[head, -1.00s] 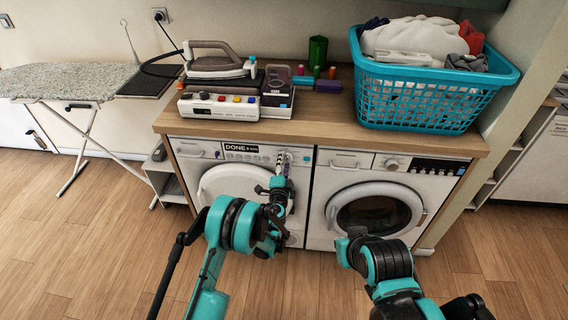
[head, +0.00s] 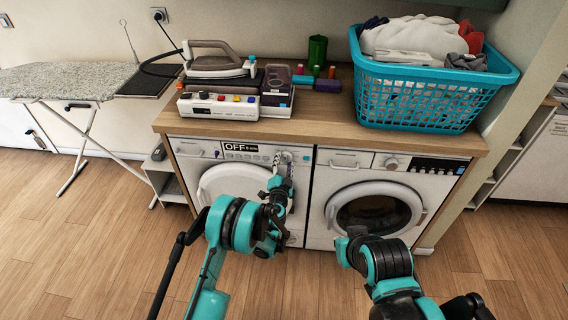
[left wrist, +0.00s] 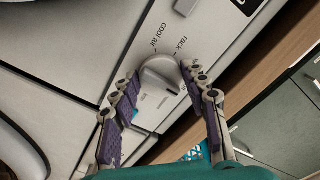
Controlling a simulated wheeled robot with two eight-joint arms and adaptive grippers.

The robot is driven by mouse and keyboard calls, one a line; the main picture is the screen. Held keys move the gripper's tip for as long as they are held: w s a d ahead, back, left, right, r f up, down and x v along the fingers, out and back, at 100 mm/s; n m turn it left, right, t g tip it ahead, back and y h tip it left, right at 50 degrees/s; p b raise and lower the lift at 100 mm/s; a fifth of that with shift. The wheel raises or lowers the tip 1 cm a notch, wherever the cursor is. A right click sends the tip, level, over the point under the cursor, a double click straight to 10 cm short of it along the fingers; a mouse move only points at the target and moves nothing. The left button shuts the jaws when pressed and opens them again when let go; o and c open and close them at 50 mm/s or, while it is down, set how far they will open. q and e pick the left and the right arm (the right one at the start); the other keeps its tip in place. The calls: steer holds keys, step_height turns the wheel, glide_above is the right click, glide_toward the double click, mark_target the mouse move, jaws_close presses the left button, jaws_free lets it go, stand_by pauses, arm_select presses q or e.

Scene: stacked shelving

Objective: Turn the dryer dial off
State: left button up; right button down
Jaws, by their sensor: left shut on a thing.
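The dryer (head: 215,165) is the left of two white machines under the wooden counter. Its display (head: 240,147) reads OFF. The dial (left wrist: 160,78) is a pale round knob with a raised grip bar, surrounded by printed labels such as "cool air" and "rack". My left gripper (left wrist: 161,76) is shut on the dial, with a purple-padded finger on each side. In the head view the left gripper (head: 284,160) reaches up to the right end of the dryer's panel and largely hides the dial. My right arm shows at the lower right, but its fingers cannot be made out.
The washer (head: 350,160) with a round dark door stands right of the dryer. A blue laundry basket (head: 420,95), an iron (head: 215,62) and sewing items sit on the counter (head: 325,110). An ironing board (head: 70,80) stands at left. The floor in front is clear.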

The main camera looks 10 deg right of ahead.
arm_select(q)
steer(key=o, duration=1.2)
steer(key=shift+c, duration=0.2)
